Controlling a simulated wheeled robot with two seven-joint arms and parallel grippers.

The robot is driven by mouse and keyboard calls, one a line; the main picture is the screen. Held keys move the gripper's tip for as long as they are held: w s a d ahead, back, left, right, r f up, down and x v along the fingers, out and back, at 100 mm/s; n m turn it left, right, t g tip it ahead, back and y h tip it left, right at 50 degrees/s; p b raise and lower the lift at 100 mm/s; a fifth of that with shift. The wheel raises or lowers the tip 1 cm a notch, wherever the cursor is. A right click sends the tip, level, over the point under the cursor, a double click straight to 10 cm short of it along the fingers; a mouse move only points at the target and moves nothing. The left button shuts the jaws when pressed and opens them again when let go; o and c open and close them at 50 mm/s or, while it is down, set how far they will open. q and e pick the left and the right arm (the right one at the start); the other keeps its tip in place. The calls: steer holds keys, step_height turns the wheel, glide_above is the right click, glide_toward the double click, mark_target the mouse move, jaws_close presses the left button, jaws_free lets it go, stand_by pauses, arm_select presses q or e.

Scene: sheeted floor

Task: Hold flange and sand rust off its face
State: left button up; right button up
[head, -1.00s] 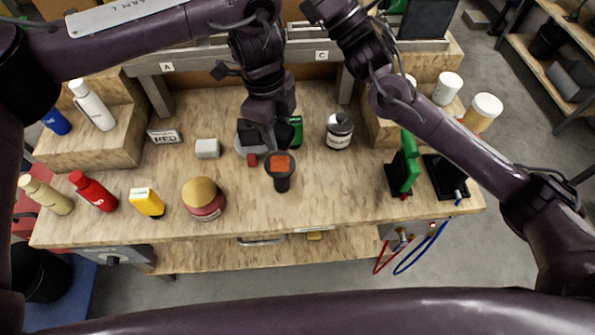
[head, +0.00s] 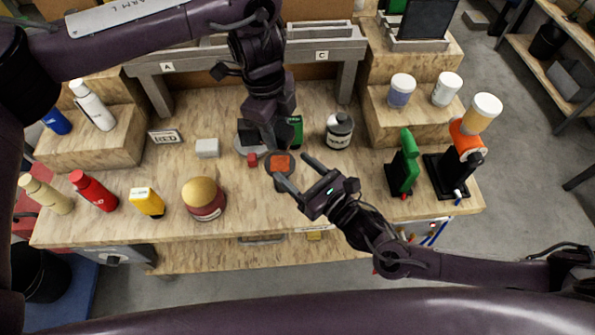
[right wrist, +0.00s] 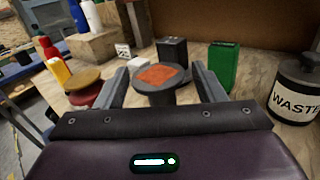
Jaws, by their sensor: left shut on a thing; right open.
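The flange (head: 281,164) is a dark round piece with an orange rust patch on its upward face and a narrower neck below. It stands near the middle of the bench. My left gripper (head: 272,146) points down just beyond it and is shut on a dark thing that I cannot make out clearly. My right gripper (head: 290,172) is open, reaching in from the right and front. In the right wrist view the flange (right wrist: 158,77) shows between its two spread fingers, with gaps at both sides. Any contact of the left gripper with the flange cannot be told.
A pale cube (head: 207,148), dark box (right wrist: 172,51) and green box (right wrist: 223,67) are behind. The waste can (head: 339,131) and an orange tool on a stand (head: 464,137) are right.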

steer(key=shift+n, duration=0.6)
steer(key=f, duration=0.8)
steer(key=shift+s+a, duration=0.15)
steer(key=shift+a, duration=0.1)
steer(key=x, duration=0.7)
steer(key=shift+c, duration=0.3)
steer(key=c, duration=1.3)
